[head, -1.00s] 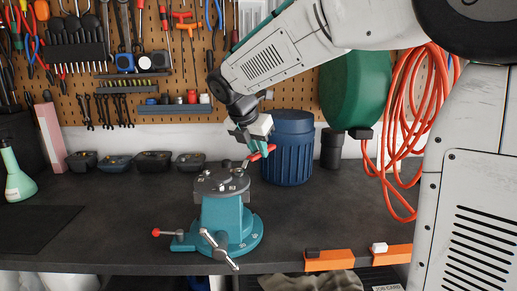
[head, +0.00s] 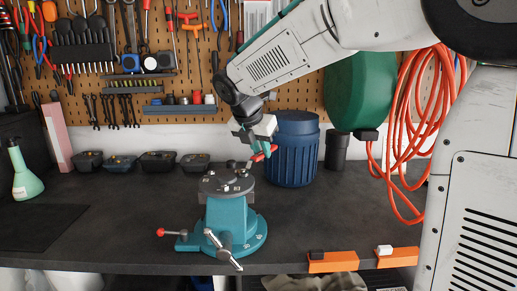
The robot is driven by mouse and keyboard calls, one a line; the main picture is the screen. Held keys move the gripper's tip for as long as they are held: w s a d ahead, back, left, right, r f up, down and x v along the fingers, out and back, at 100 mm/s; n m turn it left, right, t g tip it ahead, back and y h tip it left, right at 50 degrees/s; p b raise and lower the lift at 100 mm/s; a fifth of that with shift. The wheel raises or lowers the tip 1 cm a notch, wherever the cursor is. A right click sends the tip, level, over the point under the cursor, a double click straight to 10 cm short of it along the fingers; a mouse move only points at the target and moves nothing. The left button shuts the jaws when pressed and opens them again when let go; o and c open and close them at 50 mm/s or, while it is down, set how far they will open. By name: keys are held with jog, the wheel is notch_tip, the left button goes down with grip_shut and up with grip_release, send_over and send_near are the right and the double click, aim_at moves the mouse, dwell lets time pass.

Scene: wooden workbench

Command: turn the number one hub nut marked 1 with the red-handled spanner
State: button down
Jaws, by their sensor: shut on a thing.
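The hub (head: 226,186) is a dark round plate on top of a teal vise stand (head: 228,212) on the bench. Several small nuts sit on its top; the mark 1 is too small to read. My gripper (head: 263,150) is above and just right of the hub, shut on the red handle of the spanner (head: 268,153). The spanner's metal end points down and left toward the hub's back right edge. I cannot tell whether it touches a nut.
A blue ribbed bin (head: 291,150) stands close behind and right of my gripper. Small trays (head: 158,161) line the back.

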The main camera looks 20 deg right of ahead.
jog(key=shift+r, duration=2.75)
